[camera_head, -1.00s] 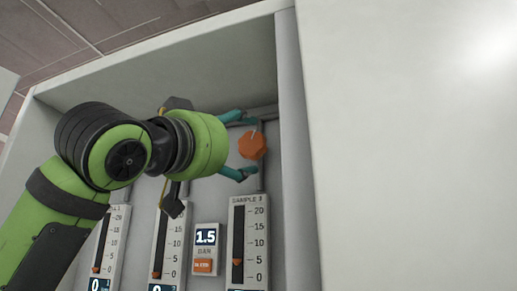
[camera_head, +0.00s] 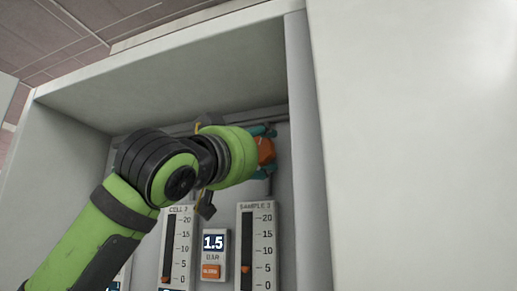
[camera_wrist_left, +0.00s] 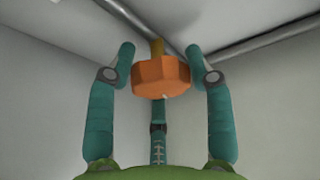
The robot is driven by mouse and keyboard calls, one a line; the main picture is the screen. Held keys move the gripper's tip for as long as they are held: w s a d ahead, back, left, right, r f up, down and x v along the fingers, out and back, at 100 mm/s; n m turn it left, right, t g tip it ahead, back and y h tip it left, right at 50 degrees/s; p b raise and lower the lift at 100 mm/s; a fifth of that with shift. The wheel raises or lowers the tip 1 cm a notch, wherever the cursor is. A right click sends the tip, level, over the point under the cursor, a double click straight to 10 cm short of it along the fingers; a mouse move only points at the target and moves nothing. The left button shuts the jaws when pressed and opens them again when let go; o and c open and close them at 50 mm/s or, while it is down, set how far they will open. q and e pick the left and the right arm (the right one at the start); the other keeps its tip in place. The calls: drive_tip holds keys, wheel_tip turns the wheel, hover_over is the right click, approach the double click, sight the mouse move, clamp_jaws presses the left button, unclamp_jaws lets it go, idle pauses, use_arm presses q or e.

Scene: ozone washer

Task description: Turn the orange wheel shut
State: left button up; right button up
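The orange wheel (camera_head: 265,151) is a faceted knob near the right inner wall of the cabinet. In the left wrist view the wheel (camera_wrist_left: 161,77) sits on a brass stem under a grey pipe. My left gripper (camera_head: 268,152) is at the wheel, its teal fingers above and below it in the head view. In the left wrist view my left gripper (camera_wrist_left: 161,58) is open, with a fingertip on each side of the wheel and a visible gap on both sides. My green wrist hides part of the wheel in the head view. My right gripper is not in view.
Below the wheel are a gauge panel marked Sample 3 (camera_head: 258,240), a 1.5 bar display (camera_head: 214,243) with an orange button, and another gauge (camera_head: 177,245). The cabinet's right wall (camera_head: 303,150) is close beside the wheel. Grey pipes (camera_wrist_left: 270,37) run behind it.

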use_arm(q)
drive_tip(key=shift+s+a+r, duration=0.1)
drive_tip(key=shift+a+r, duration=0.05)
drive_tip(key=shift+r, duration=0.05)
drive_tip(key=shift+f+n+t+y+b, duration=0.1)
drive_tip(key=shift+n+t+y+b, duration=0.6)
drive_tip(key=shift+n+b, duration=0.8)
drive_tip(key=n+y, duration=0.1)
drive_tip(key=n, duration=0.2)
drive_tip(key=shift+n+t+y+b, duration=0.3)
drive_tip(key=shift+n+y, duration=0.1)
drive_tip(key=shift+r+n+t+y+b, duration=0.15)
drive_tip(key=shift+n+y, duration=0.4)
drive_tip(key=shift+n, duration=0.35)
drive_tip(key=shift+r+n+t+y+b, duration=0.15)
drive_tip(key=shift+n+y, duration=0.4)
drive_tip(key=shift+n, duration=0.35)
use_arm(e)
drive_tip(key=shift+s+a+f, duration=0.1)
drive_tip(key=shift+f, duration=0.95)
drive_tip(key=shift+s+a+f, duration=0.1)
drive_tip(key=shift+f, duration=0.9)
use_arm(q)
drive_tip(key=o, duration=1)
drive_tip(key=shift+o, duration=0.6)
drive_tip(key=shift+f, duration=0.2)
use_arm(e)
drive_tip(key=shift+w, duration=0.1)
